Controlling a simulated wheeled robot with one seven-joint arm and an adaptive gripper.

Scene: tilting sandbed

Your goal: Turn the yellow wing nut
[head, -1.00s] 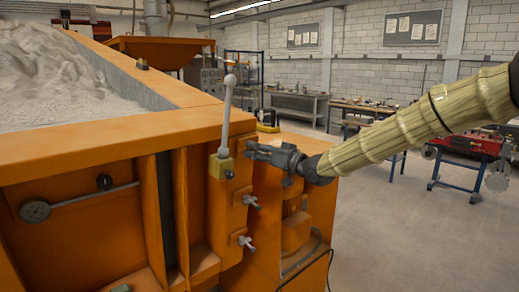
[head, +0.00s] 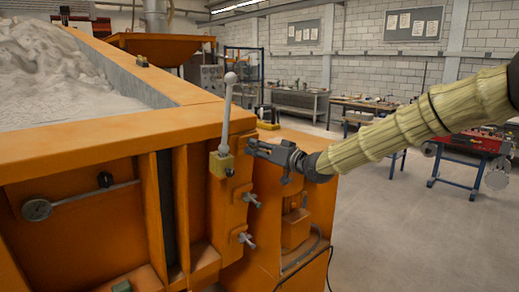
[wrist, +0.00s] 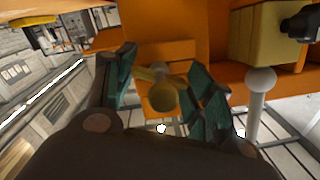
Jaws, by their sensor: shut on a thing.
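The yellow wing nut (wrist: 163,96) shows in the wrist view, with a rounded hub and a wing reaching up-left. It sits between the green-padded fingers of my gripper (wrist: 168,92). The gripper is shut on it; exact pad contact is partly hidden. In the head view my gripper (head: 252,146) reaches in from the right, its tips at the orange sandbed's side panel, just right of the lever. The wing nut itself is hidden by the fingers there.
A grey ball-topped lever (head: 227,112) rises from a yellow block (head: 221,164) close left of my gripper; the block also shows in the wrist view (wrist: 262,38). Two grey wing nuts (head: 251,199) (head: 246,240) sit below. Open floor (head: 400,235) lies to the right.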

